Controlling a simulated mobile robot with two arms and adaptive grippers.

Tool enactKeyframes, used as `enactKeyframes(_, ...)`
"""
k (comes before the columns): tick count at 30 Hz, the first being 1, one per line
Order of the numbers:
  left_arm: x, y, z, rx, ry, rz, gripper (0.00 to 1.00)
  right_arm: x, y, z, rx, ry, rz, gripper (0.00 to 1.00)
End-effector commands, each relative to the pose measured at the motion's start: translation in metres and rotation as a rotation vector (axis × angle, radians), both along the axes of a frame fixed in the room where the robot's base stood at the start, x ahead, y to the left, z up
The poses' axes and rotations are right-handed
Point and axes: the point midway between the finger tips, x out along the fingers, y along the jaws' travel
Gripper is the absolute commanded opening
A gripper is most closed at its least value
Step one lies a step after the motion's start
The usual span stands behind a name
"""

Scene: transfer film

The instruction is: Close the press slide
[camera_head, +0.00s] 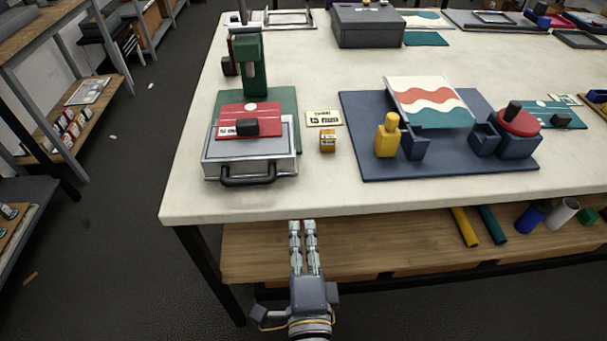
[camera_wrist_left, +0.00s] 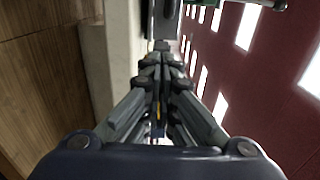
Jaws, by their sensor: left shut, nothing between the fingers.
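The green press (camera_head: 250,70) stands at the left of the white table on a green base. Its grey slide (camera_head: 279,166) sticks out in front of it, toward the table's front edge. A black handle (camera_head: 248,180) is on the slide's front. A red plate (camera_head: 262,113) with a dark knob lies on top of the slide. My left gripper (camera_head: 302,226) is shut and empty, in front of the table edge, to the right of and nearer than the handle, touching nothing that I can see. Its shut fingers (camera_wrist_left: 162,50) also fill the middle of the left wrist view. My right gripper is not in view.
A small yellow bottle (camera_head: 328,143) and a label card (camera_head: 324,118) stand right of the slide. A blue board (camera_head: 365,167) with a striped print (camera_head: 430,101) lies farther right. The table's front edge (camera_head: 400,199) and lower shelf (camera_head: 370,245) are near my gripper.

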Motion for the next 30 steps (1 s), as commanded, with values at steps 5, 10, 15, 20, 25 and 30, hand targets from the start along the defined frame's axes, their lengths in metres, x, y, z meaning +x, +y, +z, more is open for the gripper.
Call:
enactKeyframes(5,0.012,0.001,0.010,0.002,-0.017,0.007,0.00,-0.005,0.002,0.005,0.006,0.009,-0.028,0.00)
enactKeyframes(10,0.045,0.001,0.012,0.003,-0.018,0.007,0.00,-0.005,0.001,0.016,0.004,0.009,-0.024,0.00)
enactKeyframes(15,0.082,0.001,0.011,0.002,-0.016,0.007,0.00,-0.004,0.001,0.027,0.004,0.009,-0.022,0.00)
enactKeyframes(20,0.112,0.001,0.010,0.003,-0.014,0.005,0.00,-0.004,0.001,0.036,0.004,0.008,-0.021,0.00)
enactKeyframes(25,0.131,0.001,0.008,0.001,-0.013,0.004,0.00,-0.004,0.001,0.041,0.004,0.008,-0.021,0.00)
enactKeyframes(30,0.139,0.000,0.006,0.001,-0.012,0.004,0.00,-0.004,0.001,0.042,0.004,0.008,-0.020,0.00)
